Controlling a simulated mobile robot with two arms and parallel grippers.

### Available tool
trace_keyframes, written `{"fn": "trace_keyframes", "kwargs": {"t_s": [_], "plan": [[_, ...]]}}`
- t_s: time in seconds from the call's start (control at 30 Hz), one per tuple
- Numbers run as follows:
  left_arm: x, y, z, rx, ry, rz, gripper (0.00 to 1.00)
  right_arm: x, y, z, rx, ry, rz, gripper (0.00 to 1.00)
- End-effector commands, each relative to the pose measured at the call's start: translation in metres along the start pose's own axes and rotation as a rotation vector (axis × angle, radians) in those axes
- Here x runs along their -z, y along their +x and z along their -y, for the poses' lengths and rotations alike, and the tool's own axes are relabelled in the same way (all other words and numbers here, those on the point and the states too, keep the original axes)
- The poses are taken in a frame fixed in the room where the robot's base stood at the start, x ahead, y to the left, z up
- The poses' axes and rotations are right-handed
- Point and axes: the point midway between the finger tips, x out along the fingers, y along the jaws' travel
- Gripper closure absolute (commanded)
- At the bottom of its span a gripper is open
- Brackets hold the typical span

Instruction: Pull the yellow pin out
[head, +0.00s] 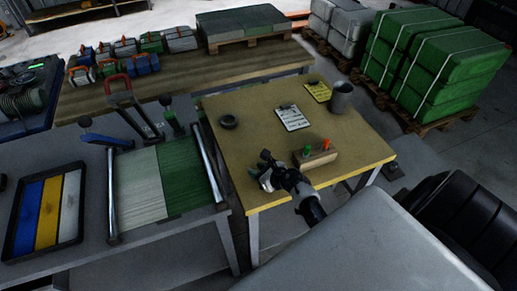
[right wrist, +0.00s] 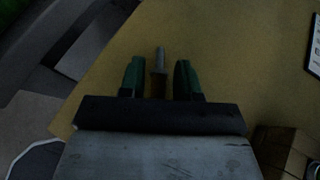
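A small wooden block (head: 317,160) stands near the front right of the yellow table, with a green pin (head: 308,150) and an orange-red pin (head: 326,144) upright in it. I cannot make out a yellow pin in the block. My right gripper (head: 265,170) is left of the block, low over the table's front. In the right wrist view its green-tipped fingers (right wrist: 160,75) are apart. A slim piece with a grey tip and brownish body (right wrist: 160,60) shows between them, with narrow gaps at both sides. Whether it is a pin is unclear. My left gripper is not in view.
The yellow table (head: 245,120) also bears a grey cup (head: 342,96), a clipboard (head: 292,117), a yellow sheet (head: 318,91) and a dark ring (head: 229,121). A grey bench with levers and a tray (head: 45,212) stands to the left.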

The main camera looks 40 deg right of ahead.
Motion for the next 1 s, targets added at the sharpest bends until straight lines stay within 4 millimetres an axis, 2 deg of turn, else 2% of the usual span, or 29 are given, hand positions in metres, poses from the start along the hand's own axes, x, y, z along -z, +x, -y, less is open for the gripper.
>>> {"fn": "trace_keyframes", "kwargs": {"t_s": [0.03, 0.1, 0.47, 0.57, 0.9, 1.0], "plan": [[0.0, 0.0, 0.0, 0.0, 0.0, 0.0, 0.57, 0.0, 0.0, 0.0, 0.0, 0.0, 0.0, 0.6], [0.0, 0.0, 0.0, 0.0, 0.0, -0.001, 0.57, 0.0, 0.0, 0.0, 0.0, 0.0, 0.0, 0.49], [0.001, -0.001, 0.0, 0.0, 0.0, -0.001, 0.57, 0.001, -0.006, 0.0, 0.001, -0.001, -0.001, 0.49], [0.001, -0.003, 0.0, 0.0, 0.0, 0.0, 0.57, 0.001, -0.019, 0.001, 0.001, -0.003, -0.002, 0.49], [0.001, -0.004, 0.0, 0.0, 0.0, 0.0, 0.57, 0.001, -0.085, -0.001, -0.001, -0.002, -0.001, 0.49], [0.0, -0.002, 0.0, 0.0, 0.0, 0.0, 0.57, 0.001, -0.098, 0.0, 0.0, -0.002, -0.002, 0.49]]}}
